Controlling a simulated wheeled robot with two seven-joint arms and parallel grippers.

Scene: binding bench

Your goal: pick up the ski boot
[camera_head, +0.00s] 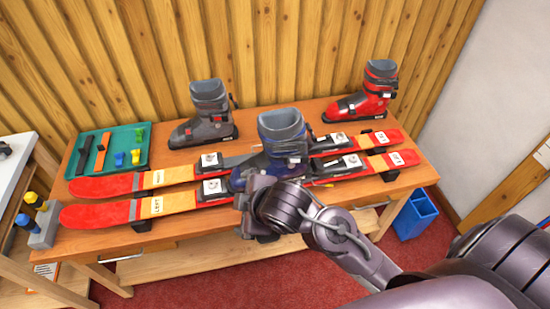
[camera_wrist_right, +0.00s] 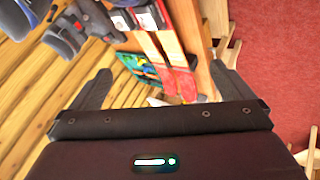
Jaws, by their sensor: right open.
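Three ski boots stand upright on the wooden bench in the head view: a grey one (camera_head: 208,115) at the back left, a blue one with a grey liner (camera_head: 285,132) in the middle, and a red one (camera_head: 377,90) at the back right. My right gripper (camera_head: 257,208) is in front of the blue boot and covers its lower part. Whether they touch is hidden. In the right wrist view my right gripper (camera_wrist_right: 155,82) has its fingers wide apart with nothing held between them. My left gripper is not in view.
Two red skis (camera_head: 98,214) with bindings lie along the bench. A green tray (camera_head: 143,161) with tools is at the left; it also shows in the right wrist view (camera_wrist_right: 127,61). A blue bin (camera_head: 415,215) stands on the red floor. A wooden wall closes the back.

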